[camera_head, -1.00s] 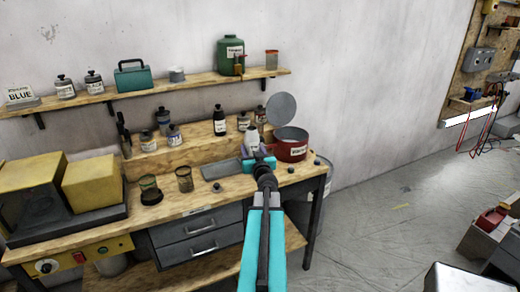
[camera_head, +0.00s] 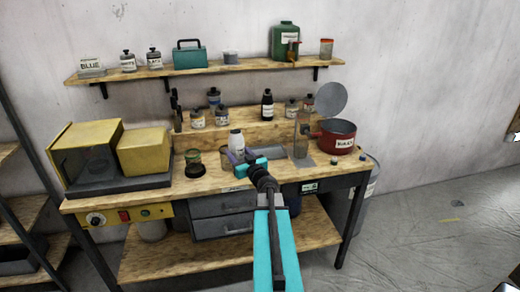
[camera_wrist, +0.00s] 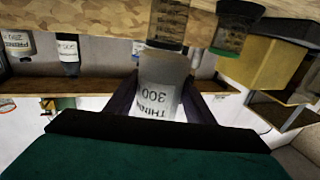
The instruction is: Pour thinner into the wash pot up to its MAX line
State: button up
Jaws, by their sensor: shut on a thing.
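My gripper (camera_head: 236,158) is shut on a white bottle (camera_head: 236,142) and holds it over the front middle of the bench. In the wrist view the bottle (camera_wrist: 160,85) has a label reading "THINN…" and "300"; the picture is upside down there, and the bottle looks about upright. A clear jar (camera_head: 226,160) with brownish marks stands just behind and left of the bottle. A second jar (camera_head: 193,163), dark with a green rim, stands farther left. I cannot read which vessel is the wash pot, and no MAX line is legible.
A red pot (camera_head: 337,139) with its round lid raised stands at the bench's right end, beside a tall clear vessel (camera_head: 303,135). A yellow machine (camera_head: 95,150) fills the left end. A green can (camera_head: 285,40) with a tap stands on the wall shelf (camera_head: 210,69).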

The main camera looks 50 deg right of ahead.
jog(key=w+a+f+n+y+b, duration=0.1)
jog(key=w+a+f+n+y, duration=0.15)
jog(key=a, duration=0.55)
jog(key=w+a+f+n+y+b, duration=0.1)
jog(key=w+a+n+y, duration=0.2)
jog(key=a, duration=0.5)
jog(key=w+a+f+n+y, duration=0.1)
jog(key=w+a+n+y, duration=0.15)
jog(key=a+y, duration=0.4)
jog(key=s+a+f+n+g+y, duration=0.1)
jog(key=s+a+n+g+y, duration=0.2)
jog(key=a, duration=0.8)
jog(key=s+a+f+n+g+y+b, duration=0.1)
jog(key=s+a+n+g+y, duration=0.2)
jog(key=a, duration=0.7)
jog(key=y, duration=0.2)
jog(key=shift+s+a+f+n+g+y+b, duration=0.15)
jog(key=shift+a+f+n+g+y+b, duration=0.15)
jog(key=shift+a+f+n+y, duration=0.1)
jog(key=shift+d, duration=0.1)
